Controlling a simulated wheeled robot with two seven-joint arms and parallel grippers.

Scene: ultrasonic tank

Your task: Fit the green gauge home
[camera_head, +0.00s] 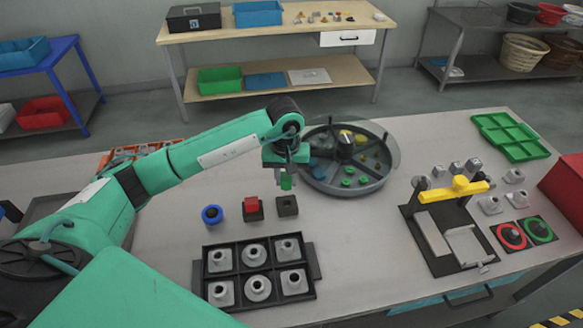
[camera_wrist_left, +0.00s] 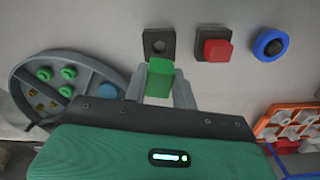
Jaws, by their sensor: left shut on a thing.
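The green gauge (camera_head: 286,183) is a small green block held between the fingers of my left gripper (camera_head: 284,174). In the wrist view the gauge (camera_wrist_left: 160,77) shows between the grey fingertips of the left gripper (camera_wrist_left: 159,86). A dark square socket block with a round hole (camera_head: 287,205) stands on the table just in front of the gauge; it also shows in the wrist view (camera_wrist_left: 159,45). The gauge appears apart from it, above the table. A red block (camera_head: 252,204) sits on a similar dark base beside the socket. My right gripper is not in view.
A blue ring (camera_head: 212,215) stands left of the red block. A round grey tray with a clear cover (camera_head: 345,185) holds small green and yellow parts behind. A black tray (camera_head: 205,266) of grey fittings lies in front. A black fixture with a yellow handle (camera_head: 447,230) stands right.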

